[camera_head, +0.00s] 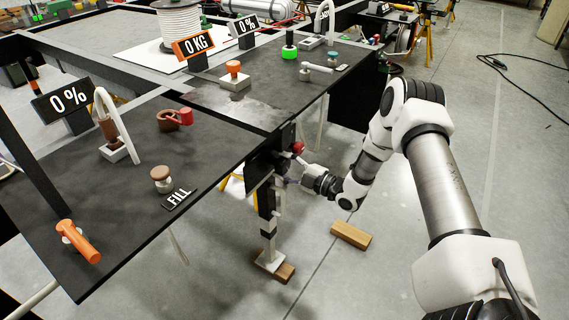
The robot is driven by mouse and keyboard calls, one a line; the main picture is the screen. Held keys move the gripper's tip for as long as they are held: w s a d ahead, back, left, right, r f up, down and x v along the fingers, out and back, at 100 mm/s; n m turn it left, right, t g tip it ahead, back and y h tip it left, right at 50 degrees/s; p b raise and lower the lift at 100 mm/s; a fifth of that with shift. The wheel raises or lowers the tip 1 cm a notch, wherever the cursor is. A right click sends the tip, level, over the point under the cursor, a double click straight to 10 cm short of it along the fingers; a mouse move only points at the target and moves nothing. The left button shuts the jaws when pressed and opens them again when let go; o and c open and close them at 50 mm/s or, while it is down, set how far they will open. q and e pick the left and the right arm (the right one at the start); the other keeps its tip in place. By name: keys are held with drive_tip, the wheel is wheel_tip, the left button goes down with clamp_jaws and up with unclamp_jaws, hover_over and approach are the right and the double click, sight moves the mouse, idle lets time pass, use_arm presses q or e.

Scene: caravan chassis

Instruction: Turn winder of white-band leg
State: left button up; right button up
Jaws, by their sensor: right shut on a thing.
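The leg (267,205) stands below the edge of the dark deck near the middle of the view. It is black with a white band (268,231) low down, and its pale foot plate (269,261) is by a wooden block. The winder (298,147) shows a red knob at the top of the leg, beside the deck edge. My right gripper (296,178) reaches in from the right, just below the red knob, and is shut on the winder. Its fingertips are small and partly dark against the leg, so the exact grip is hard to see. My left gripper is not in view.
The dark deck (110,205) carries orange, brown and red fittings and signs along the left. A wooden block (285,273) lies by the foot; another block (351,235) lies on the floor to the right. Grey floor is open on the right, with a black cable (520,80) farther back.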

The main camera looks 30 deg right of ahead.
idle(0.3)
drive_tip(key=o, duration=1.2)
drive_tip(key=shift+c, duration=0.2)
drive_tip(key=v, duration=1.2)
